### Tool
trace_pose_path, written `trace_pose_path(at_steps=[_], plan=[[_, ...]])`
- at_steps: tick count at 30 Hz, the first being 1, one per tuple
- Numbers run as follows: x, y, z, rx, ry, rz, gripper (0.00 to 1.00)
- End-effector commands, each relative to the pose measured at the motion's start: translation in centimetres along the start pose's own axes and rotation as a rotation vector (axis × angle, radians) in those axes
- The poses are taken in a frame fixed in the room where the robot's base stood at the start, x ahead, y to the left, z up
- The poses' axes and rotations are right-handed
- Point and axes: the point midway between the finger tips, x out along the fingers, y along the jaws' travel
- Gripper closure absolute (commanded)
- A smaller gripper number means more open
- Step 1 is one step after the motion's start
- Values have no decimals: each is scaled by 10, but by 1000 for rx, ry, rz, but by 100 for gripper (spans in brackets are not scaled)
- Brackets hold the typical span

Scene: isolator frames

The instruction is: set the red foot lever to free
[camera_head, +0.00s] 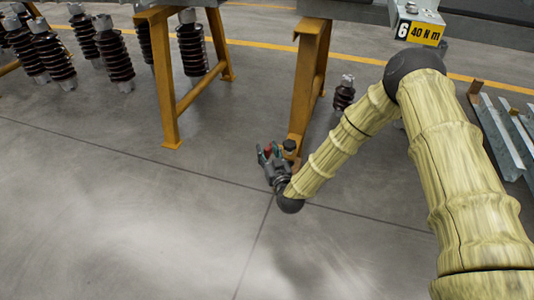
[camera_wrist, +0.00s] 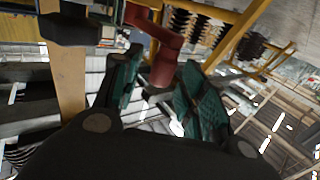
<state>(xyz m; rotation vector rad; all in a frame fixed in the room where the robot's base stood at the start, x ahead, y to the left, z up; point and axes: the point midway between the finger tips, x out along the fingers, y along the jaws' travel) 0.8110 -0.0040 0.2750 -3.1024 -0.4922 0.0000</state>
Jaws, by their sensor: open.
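The red foot lever (camera_wrist: 164,66) shows in the wrist view as a bent red bar, with one end hanging down between my gripper's fingers. My gripper (camera_wrist: 160,85) is open, with one teal-padded finger on each side of the lever's end. I cannot tell whether either finger touches it. In the head view my gripper (camera_head: 268,154) is low by the foot of a yellow trestle leg, and only a small red patch of the lever (camera_head: 267,150) shows there. The lever's pivot and its setting cannot be made out.
The yellow trestle leg (camera_head: 306,85) stands right beside my gripper. Dark ribbed insulators (camera_head: 192,45) stand at the back left, and another (camera_head: 344,93) stands behind my arm. Metal angle bars (camera_head: 497,135) lie at the right. The floor (camera_head: 110,220) at front left is clear.

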Motion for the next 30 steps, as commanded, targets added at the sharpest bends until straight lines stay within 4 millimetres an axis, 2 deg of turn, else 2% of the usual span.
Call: trace_pose_path(at_steps=[6, 14, 17, 21, 30], plan=[[12, 0, 0, 0, 0, 1, 58], [13, 0, -1, 0, 0, 0, 58], [13, 0, 0, 0, 0, 0, 73], [12, 0, 0, 0, 0, 0, 98], [14, -1, 0, 0, 0, 3, 100]])
